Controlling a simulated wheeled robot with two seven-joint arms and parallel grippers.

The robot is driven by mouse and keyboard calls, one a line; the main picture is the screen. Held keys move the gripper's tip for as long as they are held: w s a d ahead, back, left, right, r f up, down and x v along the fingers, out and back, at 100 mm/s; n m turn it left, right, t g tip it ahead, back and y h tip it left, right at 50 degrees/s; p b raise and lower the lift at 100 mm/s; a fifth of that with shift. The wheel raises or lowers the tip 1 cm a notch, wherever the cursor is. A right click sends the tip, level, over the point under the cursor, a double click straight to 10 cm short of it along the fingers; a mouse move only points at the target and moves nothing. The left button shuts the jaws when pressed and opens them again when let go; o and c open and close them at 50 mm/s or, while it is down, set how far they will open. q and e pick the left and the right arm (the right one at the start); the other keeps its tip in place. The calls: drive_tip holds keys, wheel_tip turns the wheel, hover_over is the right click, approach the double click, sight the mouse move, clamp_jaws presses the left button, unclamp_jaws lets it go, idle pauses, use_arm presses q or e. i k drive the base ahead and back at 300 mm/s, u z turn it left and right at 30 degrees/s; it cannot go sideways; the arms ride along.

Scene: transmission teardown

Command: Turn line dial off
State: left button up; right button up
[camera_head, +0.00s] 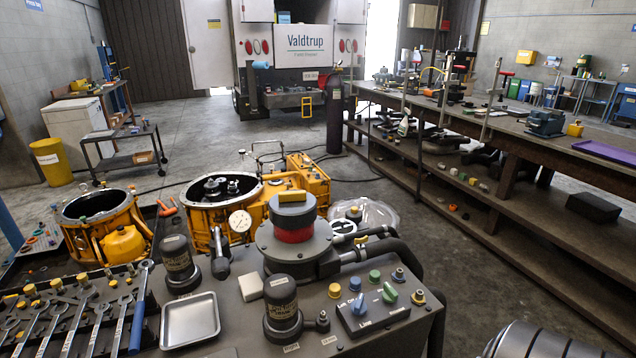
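A small dark control box (373,316) sits on the grey bench top in the front middle. It carries a blue dial (359,304) on the left and a green dial (390,293) on the right, each with a raised grip. White lettering lies on the box by the dials, but it is too small to read surely. I cannot tell from it which dial is the line dial or which way is off.
A pump unit with a red band (294,232) and a dark canister (282,305) stand left of the box. Dark hoses (390,250) run behind it. A metal tray (190,320) and several wrenches (138,305) lie further left. Space above the dials looks clear.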

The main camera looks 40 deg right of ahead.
sight(359, 307)
drive_tip(key=z, duration=0.6)
drive_tip(key=k, duration=0.15)
drive_tip(key=z, duration=1)
